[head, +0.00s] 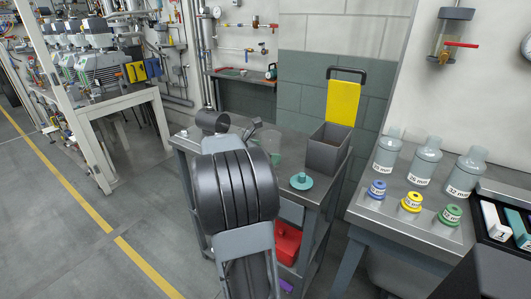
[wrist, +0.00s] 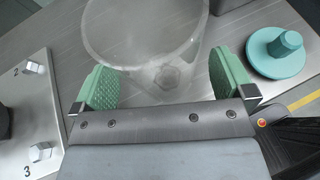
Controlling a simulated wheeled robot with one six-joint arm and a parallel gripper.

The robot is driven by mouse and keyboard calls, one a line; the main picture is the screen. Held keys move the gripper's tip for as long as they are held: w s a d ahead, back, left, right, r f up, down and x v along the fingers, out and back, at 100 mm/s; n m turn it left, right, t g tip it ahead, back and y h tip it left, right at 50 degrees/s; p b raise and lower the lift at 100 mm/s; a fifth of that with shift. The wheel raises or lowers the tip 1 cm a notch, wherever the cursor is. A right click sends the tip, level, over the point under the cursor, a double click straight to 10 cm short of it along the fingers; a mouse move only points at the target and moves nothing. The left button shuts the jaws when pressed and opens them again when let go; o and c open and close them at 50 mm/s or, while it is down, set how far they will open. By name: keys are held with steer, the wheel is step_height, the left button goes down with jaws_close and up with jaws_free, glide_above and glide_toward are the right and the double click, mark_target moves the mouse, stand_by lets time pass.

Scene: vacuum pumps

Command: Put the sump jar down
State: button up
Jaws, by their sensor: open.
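The sump jar (wrist: 145,45) is a clear, see-through cup in the wrist view. It stands on the grey metal bench top between the two green ribbed pads of my gripper (wrist: 165,82). The pads are spread apart, with a visible gap to the jar on the right side; on the left I cannot tell whether pad and jar touch. The jar's upper part is cut off by the frame. In the head view my arm hides most of the gripper and the jar.
A teal knobbed disc (wrist: 277,52) lies right of the jar, also in the head view (head: 301,181). A metal plate with numbered bolts (wrist: 35,120) is at left. A grey bin (head: 328,150) holding a yellow piece stands behind. Labelled bottles (head: 424,166) stand on the right bench.

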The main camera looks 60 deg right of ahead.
steer(key=p+v, duration=0.1)
steer(key=v, duration=1.2)
steer(key=shift+a+r+p, duration=0.15)
steer(key=shift+a+p, duration=0.05)
steer(key=shift+p, duration=0.2)
jaws_close()
stand_by(0.5)
stand_by(0.6)
